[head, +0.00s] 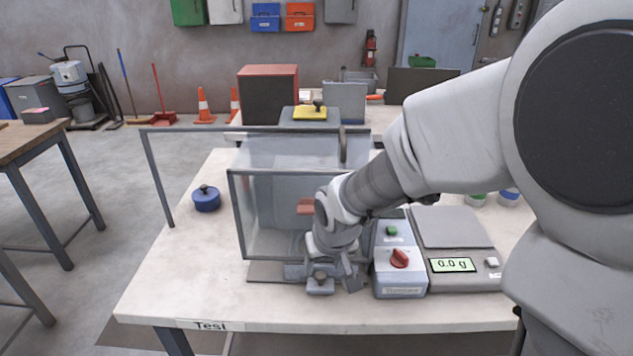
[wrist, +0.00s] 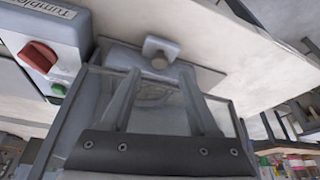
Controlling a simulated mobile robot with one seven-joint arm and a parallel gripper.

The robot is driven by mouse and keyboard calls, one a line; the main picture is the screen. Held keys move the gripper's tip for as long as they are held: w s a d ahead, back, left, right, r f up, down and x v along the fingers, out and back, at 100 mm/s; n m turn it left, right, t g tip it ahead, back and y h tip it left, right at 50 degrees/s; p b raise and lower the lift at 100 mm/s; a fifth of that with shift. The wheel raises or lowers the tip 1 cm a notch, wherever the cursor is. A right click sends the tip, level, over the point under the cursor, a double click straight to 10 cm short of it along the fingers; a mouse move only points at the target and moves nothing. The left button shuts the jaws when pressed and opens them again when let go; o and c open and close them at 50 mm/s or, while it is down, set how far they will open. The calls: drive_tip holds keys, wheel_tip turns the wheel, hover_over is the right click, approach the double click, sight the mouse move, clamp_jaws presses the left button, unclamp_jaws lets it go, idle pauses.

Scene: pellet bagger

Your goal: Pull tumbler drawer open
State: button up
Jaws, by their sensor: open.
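The tumbler is a clear-walled case with a dark frame (head: 236,215) on the table, partly hidden behind my arm. A grey drawer handle with a round knob (head: 320,284) sticks out low at its front. The handle (wrist: 160,48) also shows in the wrist view, on a flat grey plate. My gripper (head: 324,273) is low at the case's front, by the handle. In the wrist view its fingers (wrist: 160,74) are spread and empty, with the handle just beyond and between the tips. I cannot tell whether they touch it. The drawer's inside is hidden.
A control box with a red knob (head: 400,259) stands close right of the handle, with a scale (head: 460,262) reading 0.0 g beyond it. A blue lidded pot (head: 206,199) stands at the left. The white table's front strip (head: 230,305) is clear.

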sight(321, 275)
drive_tip(key=shift+b+x, duration=0.35)
drive_tip(key=shift+x, duration=1.75)
clamp_jaws()
